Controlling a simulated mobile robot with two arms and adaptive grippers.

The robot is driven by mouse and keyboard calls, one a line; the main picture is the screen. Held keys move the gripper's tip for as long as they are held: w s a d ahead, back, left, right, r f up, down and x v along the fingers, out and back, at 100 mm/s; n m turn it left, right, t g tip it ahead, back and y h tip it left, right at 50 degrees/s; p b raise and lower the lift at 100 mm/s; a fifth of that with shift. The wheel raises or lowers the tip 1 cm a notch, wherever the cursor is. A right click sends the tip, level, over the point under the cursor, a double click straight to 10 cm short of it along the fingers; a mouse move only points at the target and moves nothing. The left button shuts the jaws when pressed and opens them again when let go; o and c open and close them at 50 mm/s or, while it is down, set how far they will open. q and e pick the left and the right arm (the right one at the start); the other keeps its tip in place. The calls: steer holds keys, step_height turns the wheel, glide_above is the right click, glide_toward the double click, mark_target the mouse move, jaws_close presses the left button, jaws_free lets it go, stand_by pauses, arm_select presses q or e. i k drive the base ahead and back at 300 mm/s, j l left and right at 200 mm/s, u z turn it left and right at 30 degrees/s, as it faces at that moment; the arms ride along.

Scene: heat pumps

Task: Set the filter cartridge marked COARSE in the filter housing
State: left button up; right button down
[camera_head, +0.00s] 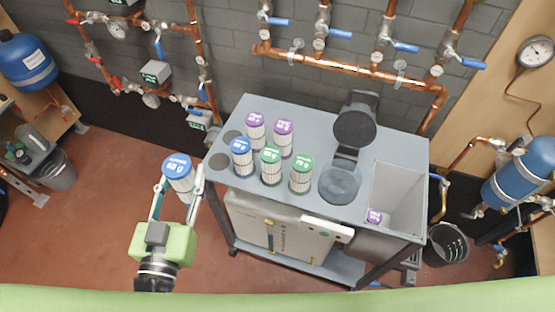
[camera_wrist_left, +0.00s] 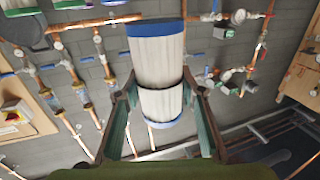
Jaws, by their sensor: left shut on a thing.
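My left gripper (camera_head: 179,184) is shut on a white pleated filter cartridge (camera_head: 180,172) with a blue cap, held in the air left of the bench. The cap's small lettering is hard to read. In the left wrist view the cartridge (camera_wrist_left: 158,60) sits between the two fingers (camera_wrist_left: 160,92). The filter housing (camera_head: 340,183) is a round, see-through cup on the bench, right of the standing cartridges. Its dark lid (camera_head: 354,128) stands raised behind it. Another blue-capped cartridge (camera_head: 242,157) stands on the bench. My right gripper does not show.
Two purple-capped cartridges (camera_head: 283,138) and two green-capped ones (camera_head: 271,165) stand on the grey bench (camera_head: 310,207). A grey open bin (camera_head: 397,197) at the bench's right holds a purple-capped cartridge (camera_head: 375,216). Copper pipes (camera_head: 350,68) run along the wall behind.

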mark_target(338, 186)
steer(key=k+l+z, duration=0.1)
steer(key=l+z, duration=0.15)
steer(key=l, duration=0.65)
steer(key=l+z, duration=0.25)
steer(key=l, duration=0.65)
